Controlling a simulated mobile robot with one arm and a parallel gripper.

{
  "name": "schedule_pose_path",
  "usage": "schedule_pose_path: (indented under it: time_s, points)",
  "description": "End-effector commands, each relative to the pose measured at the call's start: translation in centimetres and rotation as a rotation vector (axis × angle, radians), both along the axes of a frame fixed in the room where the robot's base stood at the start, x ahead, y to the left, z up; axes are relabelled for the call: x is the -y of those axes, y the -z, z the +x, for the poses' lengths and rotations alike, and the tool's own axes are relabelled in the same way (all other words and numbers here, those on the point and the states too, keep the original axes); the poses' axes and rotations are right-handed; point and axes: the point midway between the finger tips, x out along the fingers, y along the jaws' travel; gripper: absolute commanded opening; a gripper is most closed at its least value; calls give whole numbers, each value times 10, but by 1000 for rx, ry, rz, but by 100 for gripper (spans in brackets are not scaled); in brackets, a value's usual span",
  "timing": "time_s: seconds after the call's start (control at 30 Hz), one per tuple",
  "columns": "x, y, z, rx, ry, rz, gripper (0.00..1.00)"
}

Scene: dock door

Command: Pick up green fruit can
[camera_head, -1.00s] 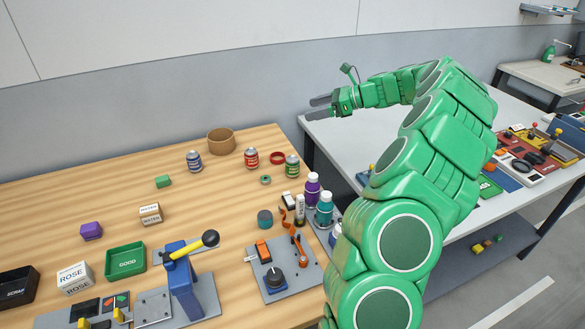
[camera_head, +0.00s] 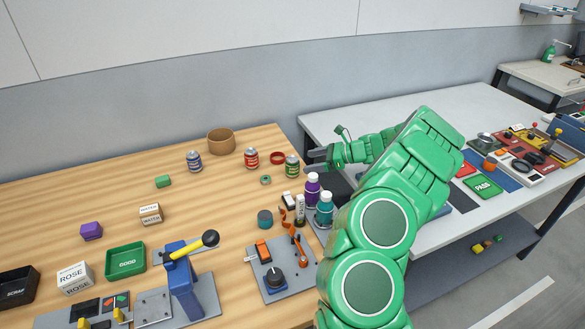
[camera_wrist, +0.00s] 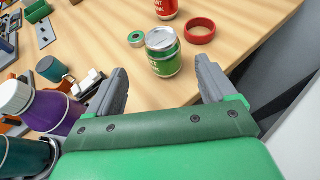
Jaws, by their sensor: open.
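The green fruit can (camera_head: 292,166) stands upright near the right edge of the wooden table. In the wrist view the green can (camera_wrist: 163,55) has a silver lid and stands between and ahead of the two finger tips. My gripper (camera_head: 317,160) is open and empty, just right of the can in the head view. The grey fingers of my gripper (camera_wrist: 164,80) are spread wide in the wrist view, and the can appears apart from them.
A red can (camera_head: 251,158), a red ring (camera_head: 278,157) and a small green ring (camera_head: 265,179) stand near the can. A purple bottle (camera_head: 312,190) and a teal bottle (camera_head: 324,210) stand in front. The wooden table (camera_head: 100,195) is partly clear towards the left.

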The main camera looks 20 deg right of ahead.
Motion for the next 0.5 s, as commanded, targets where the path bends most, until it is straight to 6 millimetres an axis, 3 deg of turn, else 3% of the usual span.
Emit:
schedule_pose_path:
  time_s: [0.5]
  points:
    - [-24,15,18,1,0,-1,84]
